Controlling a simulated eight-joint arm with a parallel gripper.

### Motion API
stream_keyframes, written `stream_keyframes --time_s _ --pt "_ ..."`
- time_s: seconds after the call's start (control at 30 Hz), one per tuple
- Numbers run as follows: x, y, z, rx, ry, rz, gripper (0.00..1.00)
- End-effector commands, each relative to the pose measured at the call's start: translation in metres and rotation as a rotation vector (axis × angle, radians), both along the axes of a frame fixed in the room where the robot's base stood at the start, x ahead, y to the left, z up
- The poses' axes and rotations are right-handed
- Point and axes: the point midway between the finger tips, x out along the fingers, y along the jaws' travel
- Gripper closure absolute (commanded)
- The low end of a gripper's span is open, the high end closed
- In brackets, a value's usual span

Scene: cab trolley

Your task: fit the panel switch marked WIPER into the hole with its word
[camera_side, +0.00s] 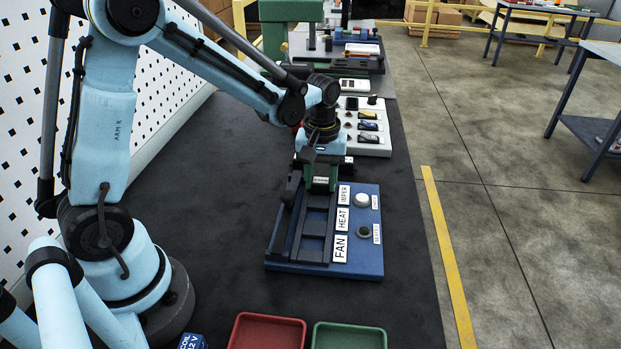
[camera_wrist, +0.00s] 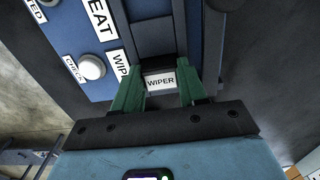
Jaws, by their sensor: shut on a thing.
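The WIPER switch (camera_wrist: 160,82), a small dark block with a white WIPER label, is between the green fingers of my gripper (camera_wrist: 160,92) in the wrist view. My gripper is shut on it. In the side view my gripper (camera_side: 320,178) is at the far end of the blue panel (camera_side: 372,257). The panel's WIPER word plate (camera_wrist: 119,66) is just left of the switch in the wrist view; its end is hidden by a finger. In the side view this plate (camera_side: 344,195) is partly covered. I cannot tell whether the switch is in its hole or above it.
Black rails (camera_side: 300,225) cross the panel beside the HEAT plate (camera_side: 342,219) and FAN plate (camera_side: 340,248). A white knob (camera_side: 361,200) and dark knob (camera_side: 364,232) sit at right. A red tray (camera_side: 267,318) and green tray (camera_side: 349,327) stand in front. A grey switch board (camera_side: 373,148) lies behind.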

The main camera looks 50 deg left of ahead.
Motion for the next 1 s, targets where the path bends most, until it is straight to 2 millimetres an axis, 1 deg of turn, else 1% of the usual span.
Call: stream_keyframes --time_s 0.23,0.27,0.4,0.43,0.47,0.77,0.87,1.0 --pt "0.0 0.0 0.0 0.0 0.0 0.0 0.88" --pt "0.0 0.0 0.0 0.0 0.0 0.0 0.57" --pt "0.0 0.0 0.0 0.0 0.0 0.0 0.35" --pt "0.0 0.0 0.0 0.0 0.0 0.0 0.31" --pt "0.0 0.0 0.0 0.0 0.0 0.0 0.29" --pt "0.0 0.0 0.001 0.0 0.0 0.0 0.29" --pt "0.0 0.0 0.007 0.0 0.0 0.0 0.29" --pt "0.0 0.0 0.025 0.0 0.0 0.0 0.29"
